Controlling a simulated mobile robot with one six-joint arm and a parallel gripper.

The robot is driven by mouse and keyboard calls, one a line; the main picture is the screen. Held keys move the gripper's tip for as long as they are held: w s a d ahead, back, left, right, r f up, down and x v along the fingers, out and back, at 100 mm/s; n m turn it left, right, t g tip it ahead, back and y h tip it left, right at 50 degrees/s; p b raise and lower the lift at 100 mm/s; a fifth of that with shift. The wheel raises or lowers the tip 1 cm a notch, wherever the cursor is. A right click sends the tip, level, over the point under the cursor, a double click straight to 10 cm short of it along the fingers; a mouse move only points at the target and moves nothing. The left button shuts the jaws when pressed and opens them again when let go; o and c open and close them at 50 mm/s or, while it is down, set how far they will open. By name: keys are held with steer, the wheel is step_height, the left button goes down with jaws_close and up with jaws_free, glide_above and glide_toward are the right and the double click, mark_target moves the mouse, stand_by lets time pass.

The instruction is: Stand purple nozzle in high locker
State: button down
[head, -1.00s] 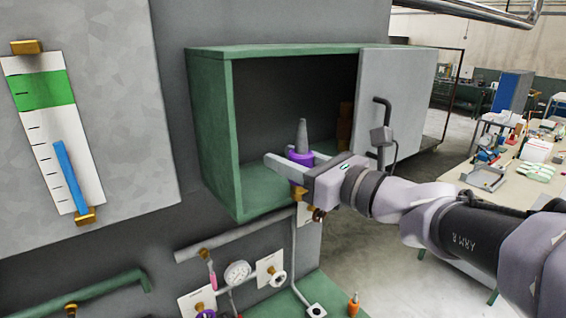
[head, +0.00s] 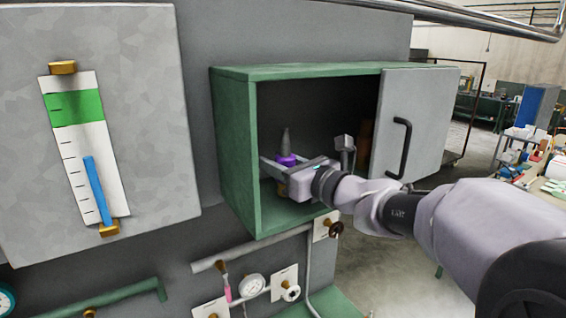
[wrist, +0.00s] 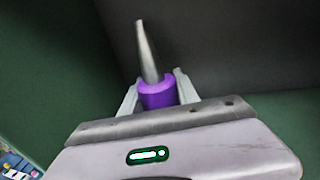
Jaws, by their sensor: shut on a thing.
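The purple nozzle (head: 286,159) has a grey conical tip, a purple collar and a brass-coloured lower part. My gripper (head: 281,168) is shut on it at the collar and holds it upright, tip up, inside the open green locker (head: 231,150). In the wrist view the nozzle (wrist: 157,94) stands between the two fingers of my gripper (wrist: 158,92), with dark and green locker walls around it. Its lower end is largely hidden there. I cannot tell whether its base touches the locker floor (head: 280,215).
The grey sliding door (head: 440,120) with a black handle (head: 402,145) covers the locker's right part. A brown thing (head: 365,145) stands deep inside on the right. The locker's left interior looks clear.

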steer(key=shift+s, duration=0.1)
steer(key=c, duration=0.8)
jaws_free()
steer(key=shift+c, duration=0.2)
